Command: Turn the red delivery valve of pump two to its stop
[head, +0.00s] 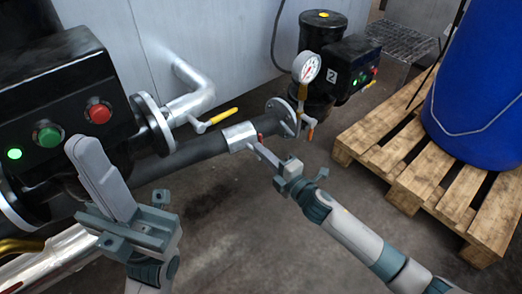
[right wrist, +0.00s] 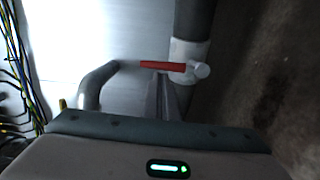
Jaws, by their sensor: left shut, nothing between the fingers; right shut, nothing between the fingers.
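The red delivery valve handle (right wrist: 163,66) points left from a pale valve body (right wrist: 188,58), roughly square to the dark pipe. In the head view only a bit of the red handle (head: 260,137) shows beside the silver valve body (head: 239,136). My right gripper (head: 254,145) is shut and empty, with its fingertips close to the handle. In the right wrist view its fingers (right wrist: 162,82) reach up to the handle's underside; I cannot tell whether they touch. Pump two (head: 338,68), black and marked 2, stands at the back. My left gripper (head: 77,147) is shut and empty at the left.
A black pump box (head: 70,115) with green and red buttons stands at the left, near my left gripper. A yellow lever (head: 222,116) and a pressure gauge (head: 306,67) are near the pipe (head: 190,156). A blue drum (head: 480,90) stands on a wooden pallet (head: 410,192) at the right.

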